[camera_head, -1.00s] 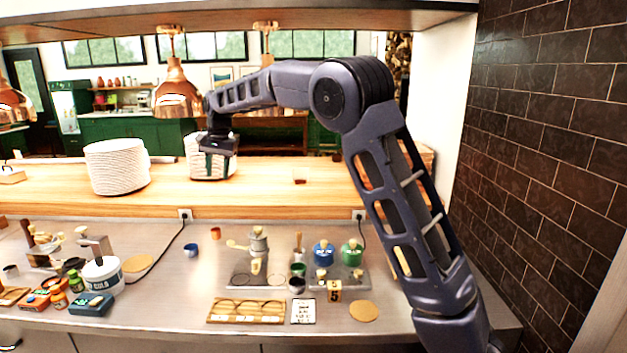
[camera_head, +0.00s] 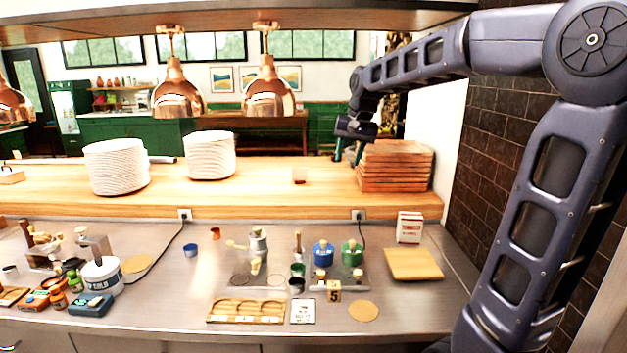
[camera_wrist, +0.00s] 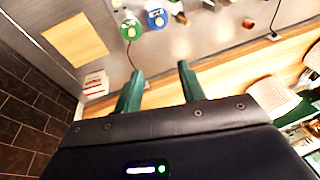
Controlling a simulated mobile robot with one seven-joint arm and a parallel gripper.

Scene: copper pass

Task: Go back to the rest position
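My gripper (camera_head: 347,156) is in the air at the right of the head view, at the left end of the stacked wooden boards, above the wooden shelf. In the wrist view its two green fingers (camera_wrist: 160,85) are spread apart with nothing between them. My arm reaches in from the right side of the head view.
Wooden boards (camera_head: 395,170) are stacked on the wooden shelf (camera_head: 255,185), with plate stacks (camera_head: 116,168) to the left. Copper lamps (camera_head: 267,90) hang above. A white and red box (camera_head: 409,227) and a wooden board (camera_head: 414,264) are at the counter's right. A brick wall (camera_head: 500,130) bounds the right.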

